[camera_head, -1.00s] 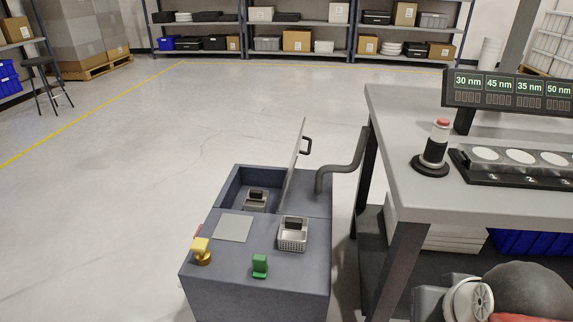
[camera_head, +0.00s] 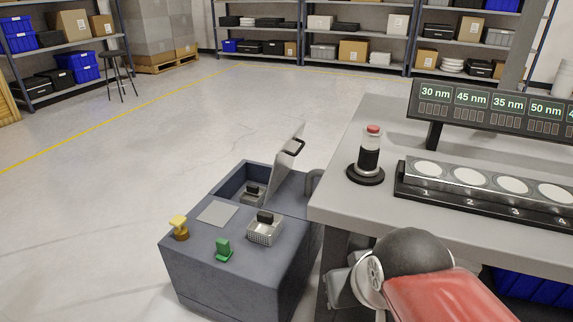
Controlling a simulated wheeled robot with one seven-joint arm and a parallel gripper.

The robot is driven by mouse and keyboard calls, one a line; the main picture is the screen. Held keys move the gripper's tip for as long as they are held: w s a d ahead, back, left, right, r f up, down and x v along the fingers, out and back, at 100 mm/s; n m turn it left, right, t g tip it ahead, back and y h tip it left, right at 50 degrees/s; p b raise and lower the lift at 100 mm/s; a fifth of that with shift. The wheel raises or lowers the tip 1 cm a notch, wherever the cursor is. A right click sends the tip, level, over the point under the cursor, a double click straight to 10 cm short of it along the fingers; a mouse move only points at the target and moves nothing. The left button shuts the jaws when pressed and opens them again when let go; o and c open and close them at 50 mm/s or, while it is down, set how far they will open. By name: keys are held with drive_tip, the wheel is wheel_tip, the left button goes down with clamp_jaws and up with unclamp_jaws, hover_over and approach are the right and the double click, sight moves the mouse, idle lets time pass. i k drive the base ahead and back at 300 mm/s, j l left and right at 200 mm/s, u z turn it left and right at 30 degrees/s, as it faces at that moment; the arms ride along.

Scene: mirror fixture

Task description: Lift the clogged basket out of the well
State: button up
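A grey cabinet (camera_head: 240,268) stands on the floor left of the workbench. The open well (camera_head: 234,182) is sunk in its far part, with the lid (camera_head: 281,158) raised and tilted at the well's right side. A basket (camera_head: 249,200) with a dark grip sits down in the well, its lower part hidden by the well's near edge. A second basket (camera_head: 264,233), of pale metal mesh with a black grip, stands on the cabinet top. I cannot tell from their looks which basket is clogged. My arm shows at the bottom right, but my gripper's fingers are not in view.
A grey plate (camera_head: 217,214), a yellow knob (camera_head: 179,228) and a green handle (camera_head: 223,249) are on the cabinet top. The floor on the left is clear.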

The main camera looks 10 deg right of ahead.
sight(253, 196)
drive_tip(key=u, duration=0.35)
drive_tip(key=i+j+u, duration=0.35)
drive_tip(key=j, duration=0.35)
drive_tip(key=i+j+u, duration=0.3)
drive_tip(key=j, duration=0.35)
drive_tip(key=i+j+u, duration=0.35)
drive_tip(key=i+j, duration=0.15)
drive_tip(key=i+j+u, duration=0.1)
drive_tip(key=i, duration=0.6)
drive_tip(key=i+j+u, duration=0.1)
drive_tip(key=i, duration=0.55)
drive_tip(key=i+z, duration=0.25)
drive_tip(key=z, duration=0.15)
drive_tip(key=i+z, duration=0.25)
drive_tip(key=z, duration=0.15)
drive_tip(key=i+z, duration=0.35)
drive_tip(key=i+j+z, duration=0.15)
drive_tip(key=z, duration=0.25)
drive_tip(key=i+l+z, duration=0.1)
drive_tip(key=z, duration=0.3)
drive_tip(key=i+z, duration=0.35)
drive_tip(key=i+l+z, duration=0.1)
drive_tip(key=z, duration=0.3)
drive_tip(key=i+l, duration=0.2)
drive_tip(key=i, duration=0.15)
drive_tip(key=i+l, duration=0.25)
drive_tip(key=i, duration=0.1)
